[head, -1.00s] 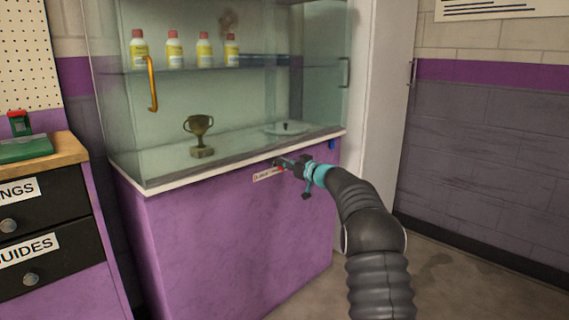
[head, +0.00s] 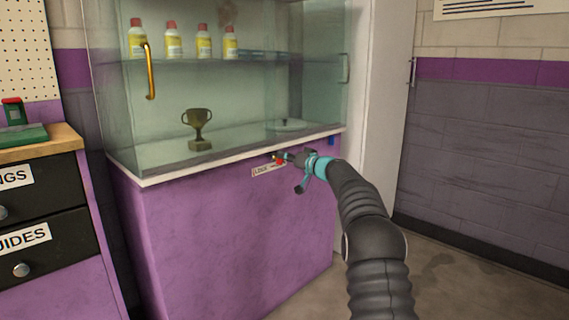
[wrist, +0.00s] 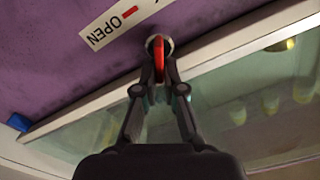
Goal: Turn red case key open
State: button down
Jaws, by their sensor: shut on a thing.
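The red key (head: 280,160) sits in a lock on the purple front of the case, just under the white ledge. In the wrist view the red key (wrist: 159,58) stands in a round metal lock (wrist: 154,42). My gripper (head: 286,158) is at the lock, its fingers shut on the key from both sides; it also shows in the wrist view (wrist: 160,78). A white label (wrist: 122,17) beside the lock reads OPEN with a red mark. The glass case (head: 230,100) stands above, with a gold handle (head: 150,72) on its left. The lock is partly hidden by my fingers.
A trophy (head: 197,128) and several yellow bottles (head: 203,42) stand inside the glass. A drawer cabinet (head: 40,200) stands at the left. A grey and purple wall (head: 490,150) is at the right. The floor (head: 470,275) at the right is clear.

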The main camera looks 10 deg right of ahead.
jog(key=m, duration=0.8)
jog(key=f+m, duration=0.1)
jog(key=m, duration=0.3)
jog(key=shift+w+d+f, duration=0.1)
jog(key=shift+w+d, duration=0.15)
jog(key=shift+d, duration=0.15)
jog(key=shift+m, duration=0.3)
jog(key=c, duration=1.3)
grip_release()
jog(key=shift+s, duration=0.1)
jog(key=v, duration=1.1)
jog(key=shift+s+d+f, duration=0.1)
jog(key=shift+s+d, duration=0.15)
jog(key=shift+s, duration=0.05)
